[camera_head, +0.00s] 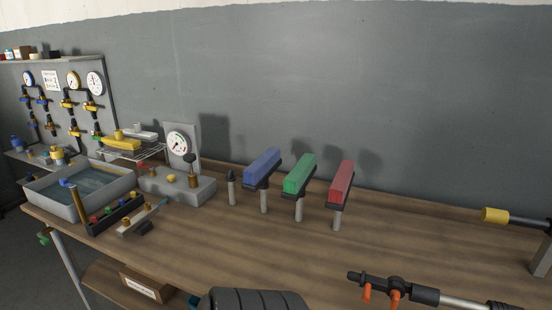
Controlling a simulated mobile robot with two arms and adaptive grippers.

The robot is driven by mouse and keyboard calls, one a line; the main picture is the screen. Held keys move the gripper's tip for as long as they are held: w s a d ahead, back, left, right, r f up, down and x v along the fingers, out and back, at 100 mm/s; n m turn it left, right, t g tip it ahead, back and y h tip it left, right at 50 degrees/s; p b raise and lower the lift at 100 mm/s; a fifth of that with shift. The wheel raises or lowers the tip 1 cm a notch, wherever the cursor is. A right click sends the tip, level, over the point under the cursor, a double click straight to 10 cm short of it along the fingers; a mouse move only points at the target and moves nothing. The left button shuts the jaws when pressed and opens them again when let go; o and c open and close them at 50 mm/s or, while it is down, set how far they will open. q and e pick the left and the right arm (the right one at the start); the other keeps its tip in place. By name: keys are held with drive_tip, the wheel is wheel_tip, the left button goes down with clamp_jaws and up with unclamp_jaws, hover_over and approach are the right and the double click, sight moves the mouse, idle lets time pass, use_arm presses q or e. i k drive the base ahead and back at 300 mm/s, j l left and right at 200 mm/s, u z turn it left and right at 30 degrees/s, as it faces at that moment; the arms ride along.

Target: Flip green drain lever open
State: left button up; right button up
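A small green handle (44,238) sticks out below the front left corner of the workbench, beneath the water basin (108,204). It looks like the drain lever, but it is too small to tell how it is turned. Another small green part (97,134) shows on the valve panel at the back left.
Blue (262,166), green (300,174) and red (341,183) blocks sit on posts on the workbench (270,240). A gauge unit (178,145) stands to their left. The bench's middle is clear.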

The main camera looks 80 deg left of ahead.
sight(44, 240)
drive_tip(key=u, duration=3.85)
